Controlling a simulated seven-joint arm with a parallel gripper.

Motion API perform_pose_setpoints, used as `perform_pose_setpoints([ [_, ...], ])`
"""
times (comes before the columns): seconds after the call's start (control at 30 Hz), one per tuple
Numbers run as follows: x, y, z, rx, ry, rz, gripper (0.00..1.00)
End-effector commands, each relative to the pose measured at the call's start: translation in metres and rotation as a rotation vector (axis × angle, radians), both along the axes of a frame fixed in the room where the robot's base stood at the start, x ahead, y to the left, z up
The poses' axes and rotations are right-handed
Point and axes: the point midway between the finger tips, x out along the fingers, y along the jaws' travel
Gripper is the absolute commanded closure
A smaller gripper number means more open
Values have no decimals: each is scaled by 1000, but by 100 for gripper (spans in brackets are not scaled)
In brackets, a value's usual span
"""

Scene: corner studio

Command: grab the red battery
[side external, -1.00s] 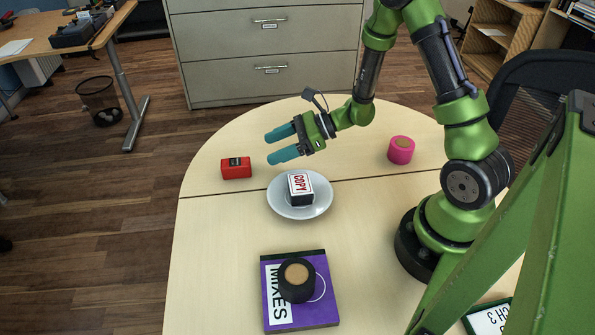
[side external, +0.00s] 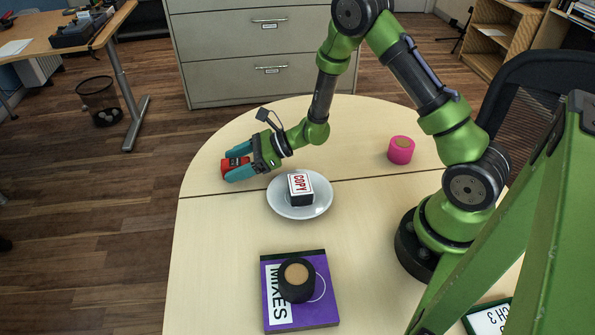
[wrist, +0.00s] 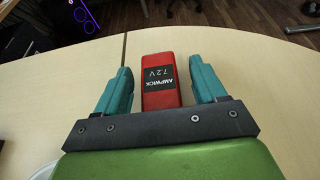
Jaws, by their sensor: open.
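The red battery (side external: 235,165) lies on the table near its far left edge. In the wrist view the battery (wrist: 163,97) shows a black label reading "AMPWICK 7.2V". My gripper (side external: 236,167) is low at the table with its teal fingers open, one on each side of the battery. The battery's near end is hidden behind the dark gripper bar.
A white plate (side external: 279,208) with a black and white COPY box (side external: 301,188) is just right of my gripper. A pink tape roll (side external: 401,150) is farther right. A purple book (side external: 312,315) with a black roll (side external: 297,281) on it lies in front.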

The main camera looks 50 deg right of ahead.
Motion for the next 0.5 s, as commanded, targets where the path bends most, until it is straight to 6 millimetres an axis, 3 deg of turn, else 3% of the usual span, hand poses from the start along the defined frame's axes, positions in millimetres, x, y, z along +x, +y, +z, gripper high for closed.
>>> perform_pose_setpoints([
  [0.07,0,0,0,0,0,0,30],
  [0.5,0,0,1,1,-1,0,94],
])
